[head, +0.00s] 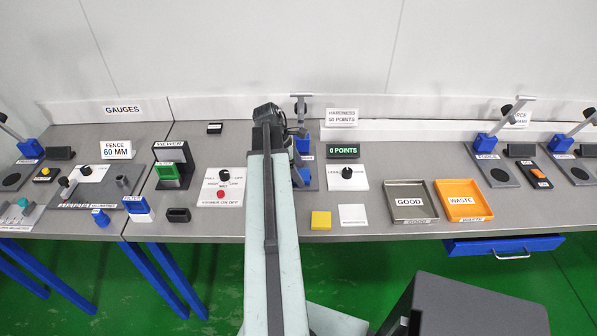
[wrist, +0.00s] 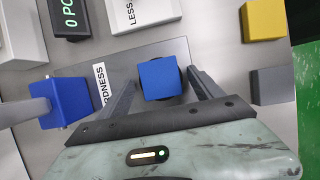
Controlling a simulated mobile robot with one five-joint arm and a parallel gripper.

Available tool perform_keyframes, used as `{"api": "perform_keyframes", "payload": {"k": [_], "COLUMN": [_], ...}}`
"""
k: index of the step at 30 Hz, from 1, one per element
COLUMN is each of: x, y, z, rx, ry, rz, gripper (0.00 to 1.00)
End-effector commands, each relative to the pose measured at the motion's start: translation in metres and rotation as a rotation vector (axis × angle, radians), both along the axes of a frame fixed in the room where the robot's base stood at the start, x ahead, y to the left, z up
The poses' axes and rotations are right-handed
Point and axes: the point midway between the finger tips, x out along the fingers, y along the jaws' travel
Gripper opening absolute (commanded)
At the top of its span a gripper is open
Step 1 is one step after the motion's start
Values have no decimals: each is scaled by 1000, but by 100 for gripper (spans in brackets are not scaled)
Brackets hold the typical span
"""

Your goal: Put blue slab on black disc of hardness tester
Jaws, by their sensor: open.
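The blue slab (wrist: 160,78) lies on the grey base plate of the hardness tester (wrist: 138,55) in the wrist view. A thin dark rim of the black disc (wrist: 184,80) shows beside and under the slab. My gripper (wrist: 162,80) is open, with one finger on each side of the slab and a visible gap to each. The tester's blue upright (wrist: 62,103) stands to the left of the gripper.
A yellow block (head: 321,220) and a white card (head: 353,215) lie near the front edge. A box with a black knob (head: 347,178) and a "0 POINTS" display (head: 342,150) stand right of the tester. GOOD (head: 410,217) and WASTE (head: 465,215) trays sit further right.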

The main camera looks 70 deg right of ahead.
Motion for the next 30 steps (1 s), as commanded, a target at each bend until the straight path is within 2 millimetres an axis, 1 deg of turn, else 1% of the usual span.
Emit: {"api": "perform_keyframes", "payload": {"k": [1, 5, 12, 16, 18, 20, 30], "x": [2, 8, 27, 37, 41, 42, 46], "y": [1, 3, 10, 14, 16, 16, 18], "z": [8, 28, 81, 104, 111, 113, 110], "rx": [0, 0, 0, 0, 1, 0, -1], "ry": [0, 0, 0, 0, 0, 0, -1], "rz": [1, 1, 2, 2, 2, 1, 2], "gripper": [76, 76, 76, 76, 76, 76, 76]}}
